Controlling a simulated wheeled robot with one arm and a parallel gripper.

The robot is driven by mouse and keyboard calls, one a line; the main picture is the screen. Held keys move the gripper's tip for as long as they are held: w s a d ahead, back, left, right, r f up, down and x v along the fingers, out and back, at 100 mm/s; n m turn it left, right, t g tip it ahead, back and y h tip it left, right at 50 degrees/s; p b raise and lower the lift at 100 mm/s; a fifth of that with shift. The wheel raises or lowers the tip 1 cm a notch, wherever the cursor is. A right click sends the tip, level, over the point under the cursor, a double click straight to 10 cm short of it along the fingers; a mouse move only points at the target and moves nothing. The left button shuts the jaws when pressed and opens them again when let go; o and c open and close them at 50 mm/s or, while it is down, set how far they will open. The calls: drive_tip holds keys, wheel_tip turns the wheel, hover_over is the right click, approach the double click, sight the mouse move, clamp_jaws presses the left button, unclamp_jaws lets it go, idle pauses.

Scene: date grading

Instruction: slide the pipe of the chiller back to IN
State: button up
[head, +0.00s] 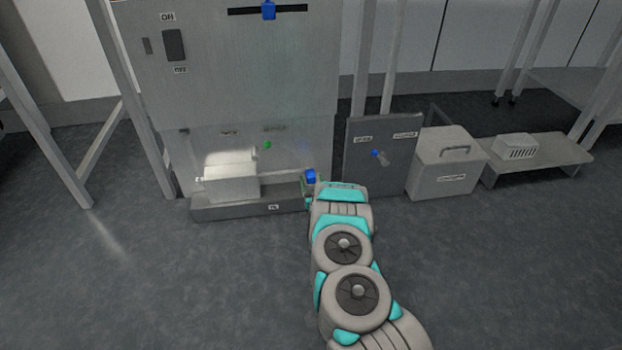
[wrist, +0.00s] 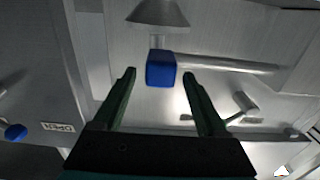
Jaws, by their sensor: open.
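The chiller (head: 240,60) is a big grey metal cabinet at the upper left of the head view. A blue block (head: 311,175) shows low at its right side, right at my gripper (head: 315,187). In the wrist view the blue block (wrist: 161,72) sits at the left end of a thin grey pipe (wrist: 230,65) that runs to the right. My gripper (wrist: 159,76) is open, with one finger on each side of the block; I cannot tell whether they touch it. My arm hides part of the chiller's lower right. I cannot read an IN mark.
A white box (head: 232,185) stands on a low grey tray (head: 225,211) at the chiller's foot. The floor in front is clear.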

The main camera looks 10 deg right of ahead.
drive_tip(key=shift+w, duration=1.1)
clamp_jaws()
idle(0.8)
